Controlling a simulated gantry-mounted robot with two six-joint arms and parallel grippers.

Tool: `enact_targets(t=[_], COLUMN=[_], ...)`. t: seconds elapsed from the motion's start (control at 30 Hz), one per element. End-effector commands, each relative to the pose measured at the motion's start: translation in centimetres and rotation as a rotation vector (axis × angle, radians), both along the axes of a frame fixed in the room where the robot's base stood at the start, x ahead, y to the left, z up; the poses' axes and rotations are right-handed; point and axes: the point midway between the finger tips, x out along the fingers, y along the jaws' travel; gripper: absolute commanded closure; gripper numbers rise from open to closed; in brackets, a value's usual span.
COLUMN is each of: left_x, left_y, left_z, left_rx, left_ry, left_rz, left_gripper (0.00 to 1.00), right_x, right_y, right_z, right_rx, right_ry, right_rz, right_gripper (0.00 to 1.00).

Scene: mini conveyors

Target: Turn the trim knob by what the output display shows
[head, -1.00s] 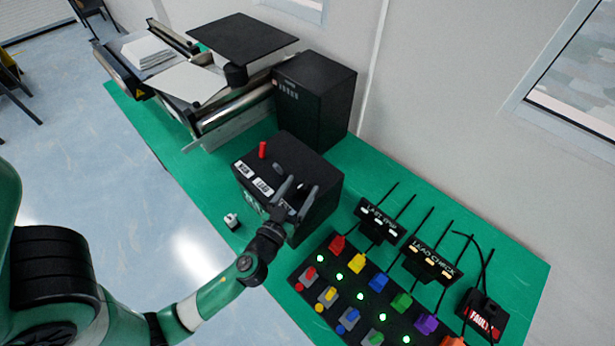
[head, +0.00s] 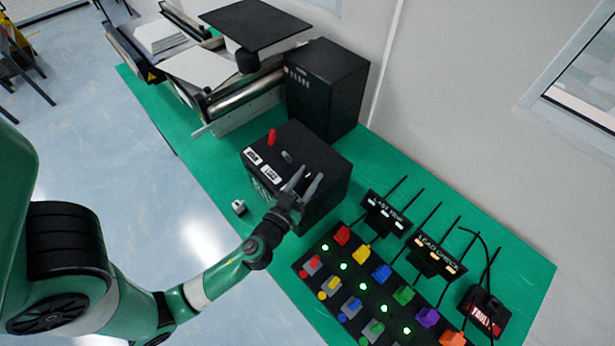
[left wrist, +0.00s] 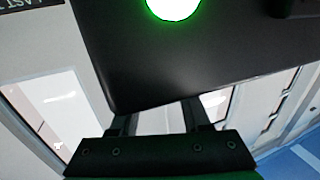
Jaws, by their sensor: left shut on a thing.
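A black control box (head: 325,160) stands on the green bench, with a red lever (head: 272,137) and a small grey knob (head: 286,157) on top. My left gripper (head: 302,182) is over the near right part of the box top, its two fingers around what looks like the trim knob. The fingers hide the knob itself. In the left wrist view, the fingers (left wrist: 158,116) reach behind the edge of a dark panel (left wrist: 200,50) with a green light (left wrist: 172,6), and their tips are hidden. I cannot read an output display. My right gripper is not in view.
A black panel of coloured plugs, switches and green lights (head: 345,267) lies at the lower right. A conveyor (head: 250,95) and black cabinet (head: 325,80) are at the back.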

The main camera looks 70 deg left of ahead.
Motion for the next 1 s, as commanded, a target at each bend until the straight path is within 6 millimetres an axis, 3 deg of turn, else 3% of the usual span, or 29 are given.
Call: enact_targets(t=[0.27,0.37,0.6,0.7,1.0], left_x=[-0.2,-0.2,-0.3,-0.3,-0.3], left_y=[0.4,0.5,1.1,1.2,1.4], left_z=[-0.1,0.3,1.3,1.0,0.2], left_rx=[-0.006,-0.006,-0.001,0.003,0.006], left_ry=[0.015,0.017,0.009,0.002,-0.004], left_rz=[-0.094,-0.161,-0.356,-0.444,-0.677], left_gripper=[1.00,1.00,1.00,1.00,1.00], right_x=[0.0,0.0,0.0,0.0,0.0], right_y=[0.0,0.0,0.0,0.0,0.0], right_z=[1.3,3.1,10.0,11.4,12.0], right_rx=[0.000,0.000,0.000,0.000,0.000], right_ry=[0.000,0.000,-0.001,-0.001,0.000], right_rz=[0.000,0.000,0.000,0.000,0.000], right_gripper=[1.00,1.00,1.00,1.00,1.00])
